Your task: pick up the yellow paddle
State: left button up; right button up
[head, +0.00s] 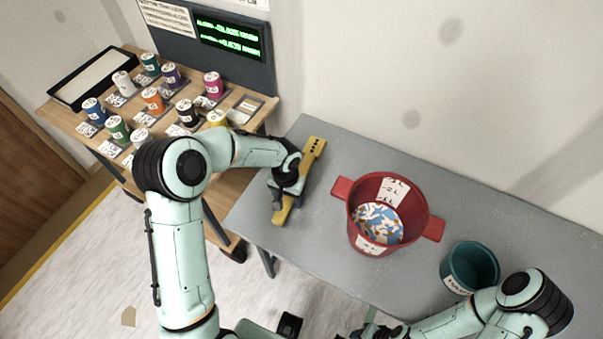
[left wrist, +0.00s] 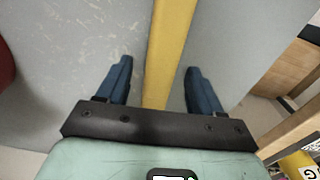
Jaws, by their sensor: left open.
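The yellow paddle (head: 314,153) lies on the grey table (head: 335,235) near its left end, with a row of dark holes at its far end. My left gripper (head: 280,203) is over the paddle's middle and hides part of it in the head view. In the left wrist view the paddle (left wrist: 170,50) runs between the two blue fingers of my left gripper (left wrist: 157,88), which are open with a gap on each side. My right arm is at the lower right of the head view; its gripper is mostly cut off at the bottom edge.
A red two-handled bucket (head: 349,222) with blue-and-white contents stands right of the paddle. A teal bucket (head: 447,272) stands further right. A wooden table (head: 225,183) at the left holds several coloured cans and a sign board. Grey table surface is clear between paddle and red bucket.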

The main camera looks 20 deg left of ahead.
pick_arm(q)
jog(key=shift+f, duration=0.15)
jog(key=c, duration=1.1)
jog(key=shift+c, duration=0.2)
notch_tip(320, 180, up, 10)
jog(key=shift+o, duration=0.4)
